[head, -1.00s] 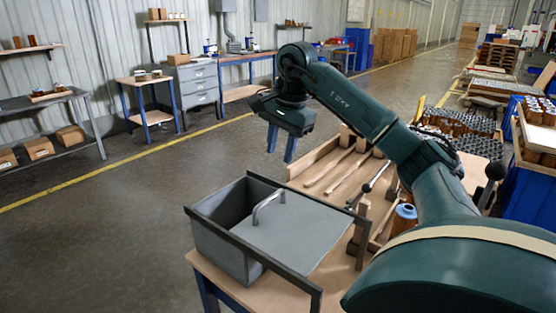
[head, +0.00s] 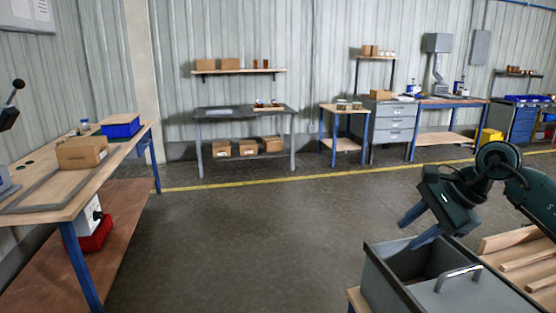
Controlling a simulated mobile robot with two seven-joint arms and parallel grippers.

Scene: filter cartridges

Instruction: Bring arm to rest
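My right gripper (head: 418,228) is at the lower right of the head view, with its arm coming in from the right edge. Its two blue fingers are spread apart with nothing visible between them. It is close to a grey metal bin (head: 392,284), with one finger overlapping the bin's far edge in the picture. I cannot tell whether they touch. The bin has a grey lid (head: 482,294) with a bar handle, and its left part is uncovered. My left gripper is not in view.
A wooden workbench (head: 40,196) at the left holds a cardboard box (head: 82,152) and a blue bin (head: 120,126). A grey table (head: 245,112) and a drawer cabinet (head: 393,123) stand along the back wall. The floor in the middle is clear.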

